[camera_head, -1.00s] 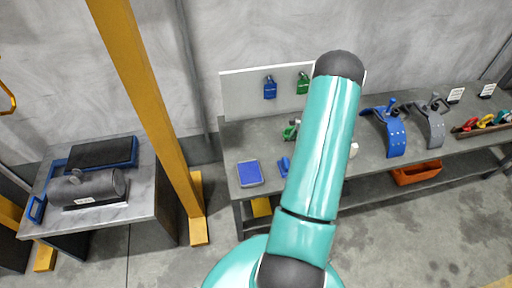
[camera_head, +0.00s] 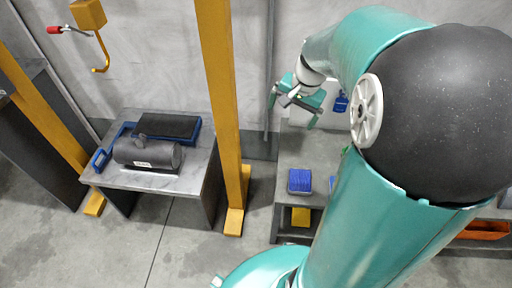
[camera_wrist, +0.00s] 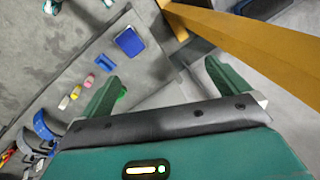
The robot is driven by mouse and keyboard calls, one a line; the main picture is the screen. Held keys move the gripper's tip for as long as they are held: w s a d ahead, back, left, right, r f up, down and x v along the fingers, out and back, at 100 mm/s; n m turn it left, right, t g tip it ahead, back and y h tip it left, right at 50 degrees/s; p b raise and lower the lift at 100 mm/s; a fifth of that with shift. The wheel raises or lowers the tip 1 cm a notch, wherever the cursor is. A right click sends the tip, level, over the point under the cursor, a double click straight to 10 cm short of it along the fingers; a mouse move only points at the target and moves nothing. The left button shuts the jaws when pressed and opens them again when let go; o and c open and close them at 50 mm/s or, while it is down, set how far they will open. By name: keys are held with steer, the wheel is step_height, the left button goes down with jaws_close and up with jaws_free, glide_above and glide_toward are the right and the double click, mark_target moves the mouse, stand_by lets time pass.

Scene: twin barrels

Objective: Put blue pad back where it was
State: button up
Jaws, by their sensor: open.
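A blue pad (camera_head: 300,181) lies flat near the left end of the grey workbench (camera_head: 292,150). It also shows in the wrist view, as a blue rectangle (camera_wrist: 130,41) on the grey top. My gripper (camera_head: 292,110) is open and empty, raised above the back of the bench's left end, clear of the pad. In the wrist view its two green fingers are spread wide (camera_wrist: 160,85), with the pad beyond them at the upper left.
A yellow post (camera_head: 222,110) stands between the workbench and a side table (camera_head: 185,184) bearing a dark cylinder (camera_head: 147,153) and a blue-framed black plate (camera_head: 168,127). A small blue piece (camera_wrist: 104,62) lies beside the pad. A hook (camera_head: 100,58) hangs at the upper left.

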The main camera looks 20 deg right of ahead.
steer(key=s+a+r+n+t, duration=0.1)
steer(key=s+a+r+n, duration=0.3)
steer(key=s+a, duration=0.3)
steer(key=s+a+r+n+t, duration=0.2)
steer(key=s+a+r+n, duration=0.2)
steer(key=a, duration=0.6)
steer(key=s+n, duration=0.2)
steer(key=s, duration=0.1)
steer(key=shift+r+h, duration=0.15)
steer(key=shift+h, duration=0.25)
